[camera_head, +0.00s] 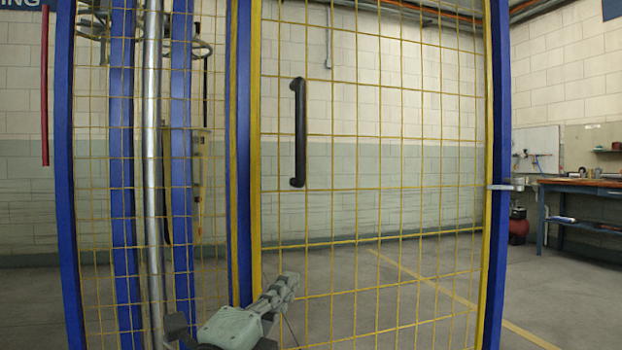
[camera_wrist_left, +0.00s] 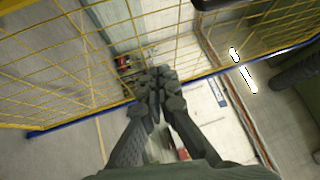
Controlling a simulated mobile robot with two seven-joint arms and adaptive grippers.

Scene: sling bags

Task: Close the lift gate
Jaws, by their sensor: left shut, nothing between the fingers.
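The lift gate (camera_head: 375,190) is a yellow-framed wire mesh panel between two blue posts in the head view. It looks roughly in line with the posts, but I cannot tell whether it is fully shut. A black vertical handle (camera_head: 299,132) is on its left part. A small metal piece (camera_head: 506,187) sticks out at the right post. My left gripper (camera_head: 288,284) is low, below the handle and apart from it, near the gate's lower left. It is shut and empty, and its fingertips meet in the left wrist view (camera_wrist_left: 158,84). Mesh shows beyond them. My right gripper is out of view.
A narrower mesh section with blue posts (camera_head: 122,170) and a grey metal pole (camera_head: 153,180) stands to the left. A workbench (camera_head: 590,184) and a red object (camera_head: 518,227) are at the far right. Grey floor (camera_head: 560,285) is clear at the lower right.

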